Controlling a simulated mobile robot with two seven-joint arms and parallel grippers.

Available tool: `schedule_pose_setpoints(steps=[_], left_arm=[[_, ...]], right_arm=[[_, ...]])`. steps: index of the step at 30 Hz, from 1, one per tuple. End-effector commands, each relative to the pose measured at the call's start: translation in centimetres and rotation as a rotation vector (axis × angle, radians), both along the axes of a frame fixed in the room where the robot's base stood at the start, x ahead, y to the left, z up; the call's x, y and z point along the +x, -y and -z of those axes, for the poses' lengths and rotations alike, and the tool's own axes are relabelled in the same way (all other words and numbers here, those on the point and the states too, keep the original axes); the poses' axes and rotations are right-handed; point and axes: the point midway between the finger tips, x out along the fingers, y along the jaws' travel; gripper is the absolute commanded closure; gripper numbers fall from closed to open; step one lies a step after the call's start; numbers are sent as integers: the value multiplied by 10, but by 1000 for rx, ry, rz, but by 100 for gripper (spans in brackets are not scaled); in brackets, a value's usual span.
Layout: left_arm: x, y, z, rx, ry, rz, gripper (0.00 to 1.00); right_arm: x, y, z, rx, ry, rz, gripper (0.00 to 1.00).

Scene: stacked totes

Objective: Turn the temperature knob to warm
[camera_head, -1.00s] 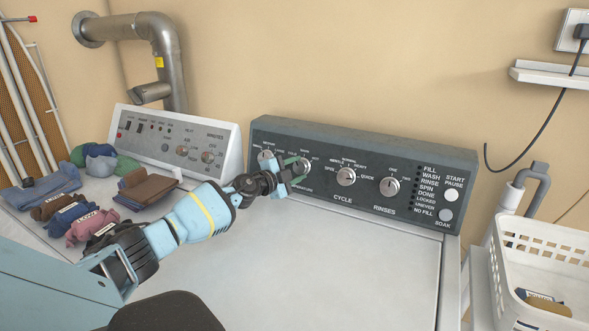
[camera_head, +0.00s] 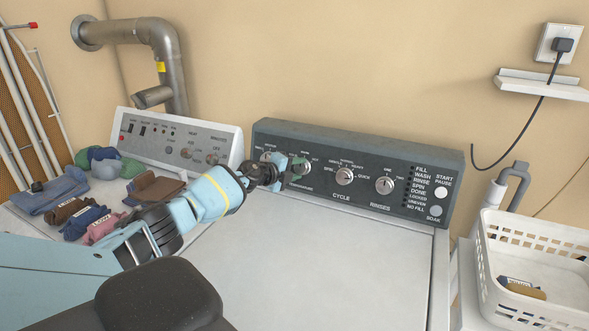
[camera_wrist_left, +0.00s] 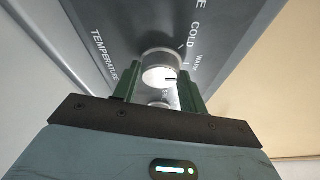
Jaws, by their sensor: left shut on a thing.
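The temperature knob (camera_head: 305,168) is a round silver dial on the dark washer control panel (camera_head: 420,160), left of the cycle knob (camera_head: 344,176). My left gripper (camera_head: 296,169) is at this knob and partly covers it in the head view. In the left wrist view its green fingers (camera_wrist_left: 160,88) stand on both sides of the temperature knob (camera_wrist_left: 160,62), shut on it. The words COLD and WARM are printed to the knob's right there. A short dark mark shows at the knob's lower right; I cannot tell its exact setting. My right gripper is not in view.
The rinses knob (camera_head: 385,186) and the start button (camera_head: 438,194) lie further right. A second control panel (camera_head: 180,143) and folded clothes (camera_head: 88,220) are at the left. A white basket (camera_head: 490,270) stands at the right. The washer top (camera_head: 320,270) is clear.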

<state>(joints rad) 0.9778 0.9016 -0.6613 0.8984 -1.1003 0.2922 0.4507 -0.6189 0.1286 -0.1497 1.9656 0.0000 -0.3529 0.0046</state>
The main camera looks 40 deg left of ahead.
Motion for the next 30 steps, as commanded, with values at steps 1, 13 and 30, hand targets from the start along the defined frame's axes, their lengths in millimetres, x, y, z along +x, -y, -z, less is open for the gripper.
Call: schedule_pose_setpoints(steps=[1,13,30], left_arm=[[1,0,-2,5,2,1,81],[0,0,-1,10,-1,1,81],[-4,-1,-3,10,-1,1,36]], right_arm=[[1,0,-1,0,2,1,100],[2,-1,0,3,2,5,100],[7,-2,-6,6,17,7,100]])
